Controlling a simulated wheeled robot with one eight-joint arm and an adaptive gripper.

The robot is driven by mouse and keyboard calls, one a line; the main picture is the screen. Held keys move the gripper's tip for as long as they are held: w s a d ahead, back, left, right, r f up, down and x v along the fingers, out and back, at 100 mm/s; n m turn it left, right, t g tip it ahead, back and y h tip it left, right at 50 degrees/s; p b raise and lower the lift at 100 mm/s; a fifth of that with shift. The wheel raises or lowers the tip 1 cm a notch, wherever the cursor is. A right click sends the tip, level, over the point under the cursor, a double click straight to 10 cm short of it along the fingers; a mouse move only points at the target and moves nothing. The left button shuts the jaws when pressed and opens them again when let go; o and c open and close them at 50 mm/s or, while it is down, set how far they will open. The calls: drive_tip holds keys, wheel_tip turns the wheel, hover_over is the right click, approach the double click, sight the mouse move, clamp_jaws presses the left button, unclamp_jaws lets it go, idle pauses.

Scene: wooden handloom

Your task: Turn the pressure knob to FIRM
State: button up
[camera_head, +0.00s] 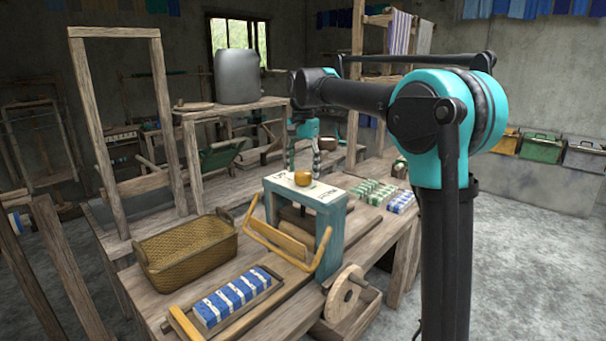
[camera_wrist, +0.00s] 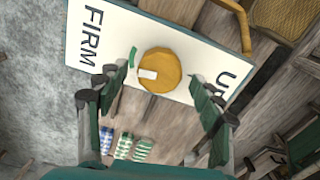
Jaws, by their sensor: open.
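The round orange-yellow pressure knob (camera_head: 302,179) sits on the white top plate of a teal frame (camera_head: 331,230). In the wrist view the knob (camera_wrist: 165,61) has a white mark pointing left. A small green arc (camera_wrist: 132,57) lies on the plate just up and left of that mark. The word FIRM (camera_wrist: 90,36) is printed at the plate's left; another label (camera_wrist: 232,82), partly hidden, is at the right. My gripper (camera_head: 303,166) points down at the knob. In the wrist view its open fingers (camera_wrist: 158,78) lie to either side of the knob; I cannot tell whether they touch it.
A wicker basket (camera_head: 150,274) and a tray of blue-white bundles (camera_head: 233,298) stand on the bench left of the frame. A curved wooden handle (camera_head: 275,246) sticks out in front. Green and blue bundles (camera_head: 372,192) lie to the right. A wooden wheel (camera_head: 343,295) is at the front.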

sight(303, 173)
wheel_tip(303, 173, up, 10)
idle(0.4)
